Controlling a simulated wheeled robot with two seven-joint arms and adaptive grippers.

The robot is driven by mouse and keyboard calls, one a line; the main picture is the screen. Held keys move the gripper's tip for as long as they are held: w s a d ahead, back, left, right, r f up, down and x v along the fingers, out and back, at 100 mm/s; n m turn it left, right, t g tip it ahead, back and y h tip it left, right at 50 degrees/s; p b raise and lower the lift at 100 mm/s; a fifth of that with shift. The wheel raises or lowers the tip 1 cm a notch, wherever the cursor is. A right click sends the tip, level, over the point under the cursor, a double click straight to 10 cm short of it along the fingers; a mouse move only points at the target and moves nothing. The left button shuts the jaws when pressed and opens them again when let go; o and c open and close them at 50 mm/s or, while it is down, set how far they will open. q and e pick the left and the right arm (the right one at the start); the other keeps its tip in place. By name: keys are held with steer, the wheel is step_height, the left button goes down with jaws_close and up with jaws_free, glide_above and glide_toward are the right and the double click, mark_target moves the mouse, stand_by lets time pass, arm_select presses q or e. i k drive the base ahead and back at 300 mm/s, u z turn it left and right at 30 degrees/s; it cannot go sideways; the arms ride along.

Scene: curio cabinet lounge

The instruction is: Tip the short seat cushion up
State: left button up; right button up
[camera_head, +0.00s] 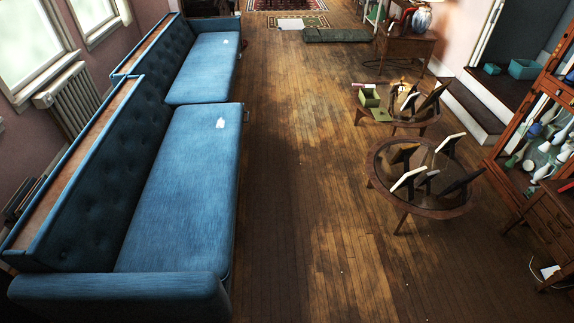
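The short seat cushion (203,72) is the farther of two blue seat cushions on the sofa at the left. It lies flat, with a small white patch on top. The longer seat cushion (178,200) lies flat nearer to me, also with a small white patch on it. Tufted backrests (95,190) run along their left side. Neither of my grippers shows in the head view.
The wooden floor (310,170) right of the sofa is clear. Two round glass-topped tables (374,177) holding several objects stand at the right. A wooden cabinet with shelves (505,150) stands at the right edge. The sofa's near armrest (115,290) is at the lower left.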

mark_target(183, 220)
steer(key=z, duration=0.8)
steer(key=i, duration=0.8)
steer(key=u, duration=1.3)
